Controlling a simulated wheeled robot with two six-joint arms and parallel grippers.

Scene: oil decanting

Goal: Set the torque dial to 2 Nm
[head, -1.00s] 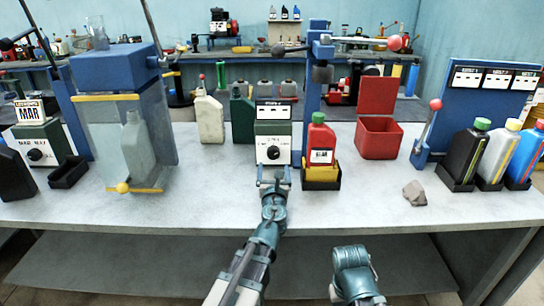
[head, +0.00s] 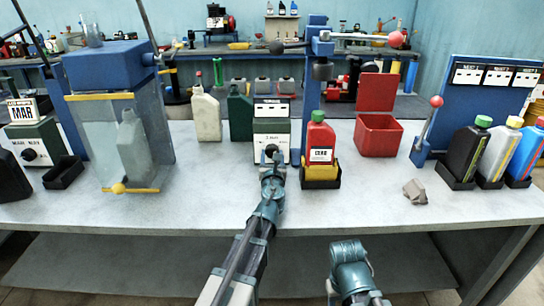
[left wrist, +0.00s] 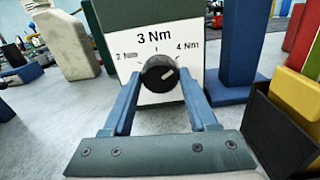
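The torque dial is a round black knob (left wrist: 158,73) on a white panel (left wrist: 152,52), with "2 Nm" at left, "3 Nm" at top and "4 Nm" at right. The dial sits on the front of a green and white box (head: 271,125) in the head view. My left gripper (left wrist: 160,84) is open, with a blue finger on each side of the knob and gaps between. In the head view the left gripper (head: 272,158) is in front of the panel and partly hides the knob.
A red bottle (head: 320,138) in a yellow and black holder stands close right of the dial box. A blue post (head: 313,85) rises behind it. A dark green can (head: 240,115) stands to the left. A grey crumpled lump (head: 415,191) lies at right. The table front is mostly clear.

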